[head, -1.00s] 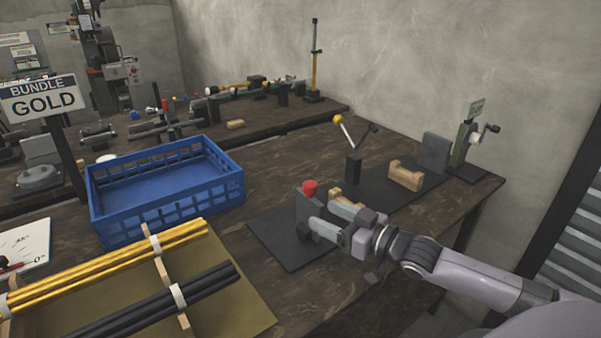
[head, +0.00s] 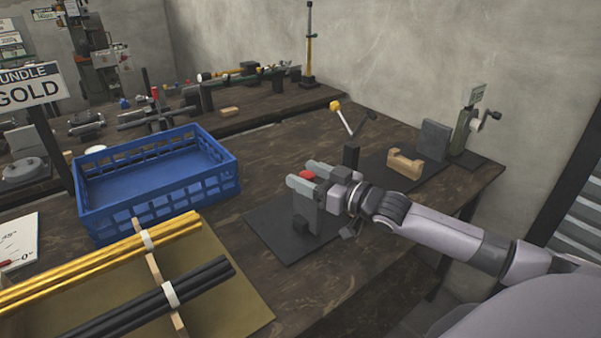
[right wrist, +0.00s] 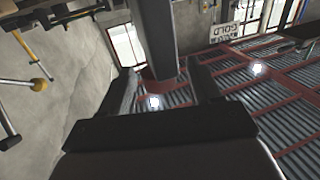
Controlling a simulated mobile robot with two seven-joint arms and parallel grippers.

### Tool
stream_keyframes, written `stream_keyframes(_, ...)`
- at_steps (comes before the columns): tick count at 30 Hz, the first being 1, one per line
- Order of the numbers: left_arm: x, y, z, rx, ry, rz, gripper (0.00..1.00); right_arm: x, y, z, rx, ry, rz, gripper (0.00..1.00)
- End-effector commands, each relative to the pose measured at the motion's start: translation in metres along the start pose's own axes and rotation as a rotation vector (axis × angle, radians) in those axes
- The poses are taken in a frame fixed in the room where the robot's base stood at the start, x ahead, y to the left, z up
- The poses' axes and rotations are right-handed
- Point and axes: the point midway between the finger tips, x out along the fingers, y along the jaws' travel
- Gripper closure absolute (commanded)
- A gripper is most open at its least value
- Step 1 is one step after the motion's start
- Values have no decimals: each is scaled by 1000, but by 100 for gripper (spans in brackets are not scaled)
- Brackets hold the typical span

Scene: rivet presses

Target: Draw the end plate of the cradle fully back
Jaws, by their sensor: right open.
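The cradle stands on a black base (head: 268,241) on the bench. Its grey end plate (head: 302,212) with a red knob (head: 307,175) on top is at the near left end. My right gripper (head: 303,174) is open, with its fingers on either side of the red knob; contact cannot be told. In the right wrist view, which is upside down, the plate (right wrist: 152,35) and the dark red knob (right wrist: 160,73) show between the fingers. A wooden saddle (head: 405,165) sits farther along; the nearer one is hidden behind my gripper. My left gripper is not in view.
A lever with a yellow ball (head: 335,105) stands behind my gripper. A grey upright plate (head: 435,138) and a crank (head: 490,117) are at the far end. A blue crate (head: 160,212) and a tray of gold and black rods (head: 225,305) lie to the left.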

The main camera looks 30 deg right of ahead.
Motion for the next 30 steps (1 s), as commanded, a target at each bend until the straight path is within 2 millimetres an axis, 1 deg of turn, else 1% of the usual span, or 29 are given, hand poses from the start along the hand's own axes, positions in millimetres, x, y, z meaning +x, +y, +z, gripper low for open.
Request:
stream_keyframes(3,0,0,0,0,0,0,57,10,0,0,1,2,1,37)
stream_keyframes(7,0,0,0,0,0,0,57,17,0,0,0,1,1,37)
stream_keyframes(12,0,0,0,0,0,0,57,21,0,0,0,0,0,37)
stream_keyframes(19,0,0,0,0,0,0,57,21,0,0,0,0,0,37)
stream_keyframes(20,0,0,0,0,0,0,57,21,0,0,0,0,0,41)
stream_keyframes(21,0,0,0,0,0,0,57,21,0,0,0,-1,0,54)
stream_keyframes(23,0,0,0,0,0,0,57,21,0,0,0,0,0,73)
stream_keyframes(24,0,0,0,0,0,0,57,21,0,0,0,0,0,86)
stream_keyframes(25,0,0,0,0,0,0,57,21,0,0,0,0,0,96)
stream_keyframes(26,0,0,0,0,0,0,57,21,0,0,0,-1,0,100)
stream_keyframes(30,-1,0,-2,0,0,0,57,22,-2,0,2,0,-1,100)
